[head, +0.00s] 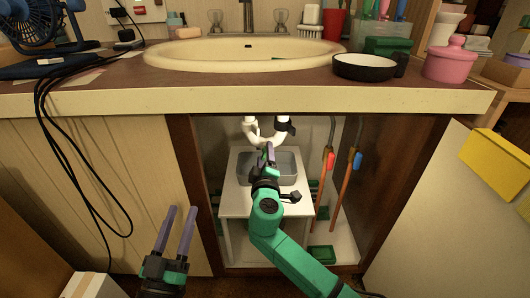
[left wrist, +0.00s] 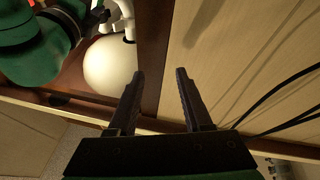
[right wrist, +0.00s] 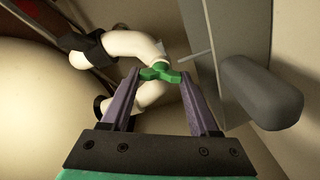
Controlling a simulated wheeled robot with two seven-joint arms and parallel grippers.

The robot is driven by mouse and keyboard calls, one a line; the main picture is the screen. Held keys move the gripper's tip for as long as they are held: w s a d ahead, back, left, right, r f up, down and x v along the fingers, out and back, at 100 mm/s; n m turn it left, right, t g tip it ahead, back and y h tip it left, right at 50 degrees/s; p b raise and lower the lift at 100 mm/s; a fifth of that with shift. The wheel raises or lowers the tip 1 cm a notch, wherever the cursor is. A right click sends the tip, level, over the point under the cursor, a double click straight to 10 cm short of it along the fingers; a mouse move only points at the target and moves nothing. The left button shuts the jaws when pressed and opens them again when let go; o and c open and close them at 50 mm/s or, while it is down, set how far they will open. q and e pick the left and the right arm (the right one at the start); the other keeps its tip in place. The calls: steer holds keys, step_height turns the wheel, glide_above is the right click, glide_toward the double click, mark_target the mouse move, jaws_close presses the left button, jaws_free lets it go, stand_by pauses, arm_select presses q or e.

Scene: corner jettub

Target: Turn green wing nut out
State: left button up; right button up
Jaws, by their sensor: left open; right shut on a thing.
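The green wing nut (right wrist: 160,73) shows in the right wrist view, at the white curved drain pipe (right wrist: 138,45). My right gripper (right wrist: 159,76) has its purple fingers on either side of the nut and is shut on it. In the head view the right gripper (head: 268,150) is inside the open cabinet, just below the white pipe (head: 262,135); the nut cannot be made out there. My left gripper (head: 182,210) is open and empty, outside the cabinet in front of its left panel. Its spread fingers also show in the left wrist view (left wrist: 160,72).
A grey basin (head: 289,168) on a white stand (head: 237,208) sits below the pipe. Supply pipes with a red valve (head: 330,160) and a blue valve (head: 357,160) rise at the right. Black cables (head: 44,140) hang at the left. The cabinet's side walls bound the opening.

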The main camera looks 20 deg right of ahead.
steer(key=shift+r+n+p, duration=0.15)
steer(key=shift+n+p, duration=0.5)
steer(key=shift+n, duration=0.45)
arm_select(q)
steer(key=s+d+f+n+g+y+p, duration=0.1)
steer(key=s+f+g, duration=0.4)
steer(key=f, duration=0.7)
steer(key=s+d+f+g+y, duration=0.1)
steer(key=s+f+g, duration=0.2)
steer(key=s+f, duration=0.65)
arm_select(e)
steer(key=shift+n, duration=1)
steer(key=n+p, duration=0.2)
steer(key=n, duration=0.1)
steer(key=shift+p, duration=0.3)
steer(key=n+p, duration=0.1)
steer(key=n, duration=0.2)
steer(key=shift+p, duration=0.35)
arm_select(q)
steer(key=shift+g, duration=0.6)
steer(key=w+r, duration=0.2)
steer(key=r, duration=0.1)
steer(key=shift+a+r, duration=0.15)
steer(key=shift+r, duration=0.15)
arm_select(e)
steer(key=shift+n, duration=0.4)
arm_select(q)
steer(key=shift+a, duration=0.1)
arm_select(e)
steer(key=shift+d, duration=0.1)
